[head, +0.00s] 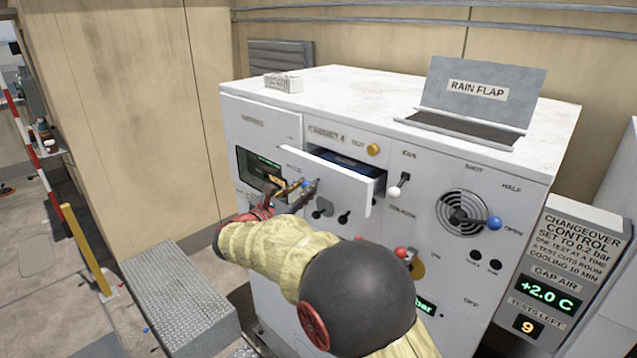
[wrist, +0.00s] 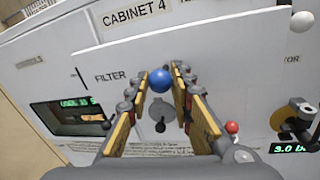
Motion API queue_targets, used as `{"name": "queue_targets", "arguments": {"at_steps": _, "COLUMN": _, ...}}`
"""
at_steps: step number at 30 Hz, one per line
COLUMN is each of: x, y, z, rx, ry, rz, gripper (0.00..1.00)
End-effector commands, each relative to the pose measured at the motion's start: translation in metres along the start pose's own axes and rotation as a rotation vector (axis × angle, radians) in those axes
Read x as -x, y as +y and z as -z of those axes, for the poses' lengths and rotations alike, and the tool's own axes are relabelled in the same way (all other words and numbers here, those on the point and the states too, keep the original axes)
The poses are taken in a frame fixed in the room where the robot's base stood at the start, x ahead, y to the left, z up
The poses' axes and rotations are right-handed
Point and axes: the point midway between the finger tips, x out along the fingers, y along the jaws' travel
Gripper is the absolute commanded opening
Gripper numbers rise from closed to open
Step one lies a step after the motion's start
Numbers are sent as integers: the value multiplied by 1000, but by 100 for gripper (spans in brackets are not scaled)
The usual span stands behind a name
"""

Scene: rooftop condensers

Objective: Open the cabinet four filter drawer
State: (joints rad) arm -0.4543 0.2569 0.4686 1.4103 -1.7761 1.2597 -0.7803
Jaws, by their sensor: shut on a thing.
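Cabinet four (head: 290,110) is a large white box with a labelled front. Its filter drawer (head: 341,182) stands pulled out from the front, and a dark blue thing (head: 350,162) shows inside it. In the wrist view the drawer front (wrist: 215,65) carries the word FILTER. My gripper (head: 297,188) is at the left part of the drawer front. In the wrist view my gripper (wrist: 165,82) is shut on the blue round knob (wrist: 161,80) of the drawer, one finger on each side.
A raised rain flap (head: 478,92) and a small pale block (head: 283,83) are on the cabinet top. A white-tipped lever (head: 396,187) is right of the drawer. A changeover control panel (head: 560,270) stands at right, and a metal step (head: 180,300) at lower left.

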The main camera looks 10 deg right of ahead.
Motion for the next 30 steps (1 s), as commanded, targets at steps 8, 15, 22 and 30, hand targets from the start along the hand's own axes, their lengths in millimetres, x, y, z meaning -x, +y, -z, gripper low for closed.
{"name": "queue_targets", "arguments": {"at_steps": 8, "x": 60, "y": 13, "z": 3, "rx": 1, "ry": 1, "rz": -4, "gripper": 0}}
{"name": "queue_targets", "arguments": {"at_steps": 15, "x": 86, "y": 18, "z": 4, "rx": 0, "ry": 1, "rz": -2, "gripper": 0}}
{"name": "queue_targets", "arguments": {"at_steps": 22, "x": 94, "y": 18, "z": 4, "rx": 0, "ry": 0, "rz": 0, "gripper": 0}}
{"name": "queue_targets", "arguments": {"at_steps": 30, "x": 94, "y": 19, "z": 4, "rx": 0, "ry": 0, "rz": 0, "gripper": 0}}
